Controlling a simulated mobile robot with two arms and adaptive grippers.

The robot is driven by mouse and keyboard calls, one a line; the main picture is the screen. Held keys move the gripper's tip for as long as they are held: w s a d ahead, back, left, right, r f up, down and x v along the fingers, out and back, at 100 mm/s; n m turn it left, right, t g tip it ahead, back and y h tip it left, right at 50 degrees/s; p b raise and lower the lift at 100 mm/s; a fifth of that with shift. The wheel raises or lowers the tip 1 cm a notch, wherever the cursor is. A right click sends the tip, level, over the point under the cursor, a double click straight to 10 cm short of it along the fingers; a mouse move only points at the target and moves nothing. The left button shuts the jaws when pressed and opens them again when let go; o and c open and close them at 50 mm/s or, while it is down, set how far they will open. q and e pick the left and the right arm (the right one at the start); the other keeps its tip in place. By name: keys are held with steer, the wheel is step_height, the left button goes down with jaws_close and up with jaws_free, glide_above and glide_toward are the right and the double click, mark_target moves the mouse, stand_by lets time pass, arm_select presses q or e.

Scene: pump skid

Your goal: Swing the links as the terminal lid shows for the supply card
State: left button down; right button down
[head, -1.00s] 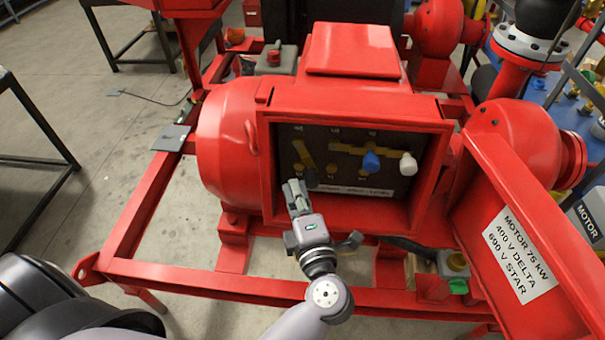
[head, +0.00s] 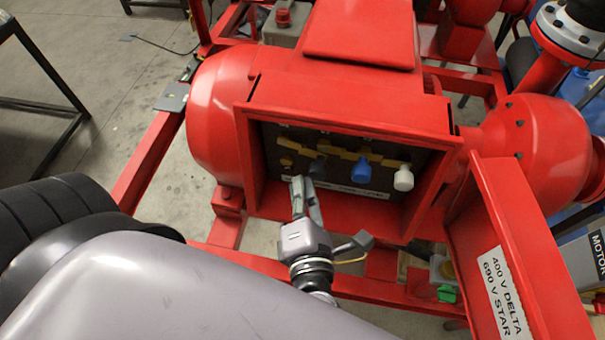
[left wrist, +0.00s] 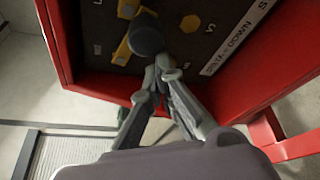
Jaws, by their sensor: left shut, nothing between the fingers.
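The terminal box (head: 245,165) is open at the front of the red motor. Its dark panel carries yellow links with a black knob (head: 318,166), a blue knob (head: 362,173) and a white knob (head: 403,178). The black-knob link slants slightly down to the right; the blue and white links lie nearly level. The lid (head: 530,225) is swung out at right; its label (head: 503,290) reads 400 V DELTA, 690 V STAR. My left gripper (head: 302,187) is shut and empty, just below the black knob. In the left wrist view its fingertips (left wrist: 160,68) are beside that knob (left wrist: 145,38); contact is unclear.
The panel's bottom strip (left wrist: 235,38) reads DELTA = DOWN in the left wrist view. Red skid rails (head: 150,155) run below and left of the motor. A grey box with a red button (head: 284,18) stands behind. No supply card is readable.

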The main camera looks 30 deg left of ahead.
arm_select(q)
steer(key=shift+d+r+n+p, duration=0.35)
steer(key=shift+r+n, duration=0.05)
steer(key=shift+r, duration=0.1)
arm_select(e)
steer(key=shift+s+d+r, duration=0.4)
steer(key=shift+s+r, duration=0.1)
steer(key=shift+s, duration=0.05)
steer(key=shift+w, duration=0.4)
